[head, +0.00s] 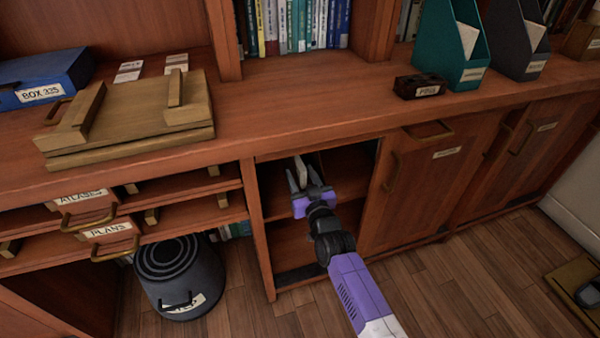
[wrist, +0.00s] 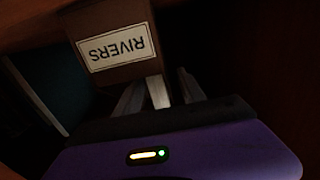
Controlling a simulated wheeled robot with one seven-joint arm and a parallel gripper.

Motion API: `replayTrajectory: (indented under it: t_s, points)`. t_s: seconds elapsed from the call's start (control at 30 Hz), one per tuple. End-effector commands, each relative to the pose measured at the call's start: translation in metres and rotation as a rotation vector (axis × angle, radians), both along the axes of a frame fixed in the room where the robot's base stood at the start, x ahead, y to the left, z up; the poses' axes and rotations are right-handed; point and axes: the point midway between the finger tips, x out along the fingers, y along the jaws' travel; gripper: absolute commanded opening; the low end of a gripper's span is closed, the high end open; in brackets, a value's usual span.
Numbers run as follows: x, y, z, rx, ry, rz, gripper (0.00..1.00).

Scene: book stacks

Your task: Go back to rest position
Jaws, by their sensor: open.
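My gripper (head: 300,174) reaches into the open cupboard compartment (head: 268,220) below the counter. Its two fingers are apart, and they also show in the wrist view (wrist: 156,84). A brown item labelled RIVERS (wrist: 110,45), its lettering upside down, is just beyond the fingers in the wrist view. A pale upright strip (wrist: 158,93) shows between the fingers below it. I cannot tell whether the fingers touch either. The inside of the compartment is dark, and its back is mostly hidden.
The counter edge lies above my gripper and a closed cupboard door (head: 415,190) is at right. Pulled-out drawers (head: 110,232) and a dark bin (head: 178,275) are at left. A wooden press (head: 130,115) and teal file holder (head: 447,45) stand on the counter.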

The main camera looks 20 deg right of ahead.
Motion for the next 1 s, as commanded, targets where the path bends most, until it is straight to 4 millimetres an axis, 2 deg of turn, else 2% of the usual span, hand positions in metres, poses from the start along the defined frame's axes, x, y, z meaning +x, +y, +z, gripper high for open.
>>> replayTrajectory:
  t_s: [0.4,0.53,0.73,0.87,0.9,1.0]
  points:
    - [-0.060,-0.001,0.002,-0.001,-0.003,-0.002,0.47]
    - [-0.069,-0.001,0.003,0.000,-0.005,-0.001,0.47]
    - [-0.071,0.000,0.004,0.011,-0.009,-0.001,0.47]
    - [-0.070,-0.001,0.031,0.019,-0.061,-0.002,0.47]
    - [-0.074,-0.002,0.042,0.022,-0.082,-0.004,0.47]
    - [-0.102,-0.002,0.051,0.035,-0.110,-0.010,0.47]
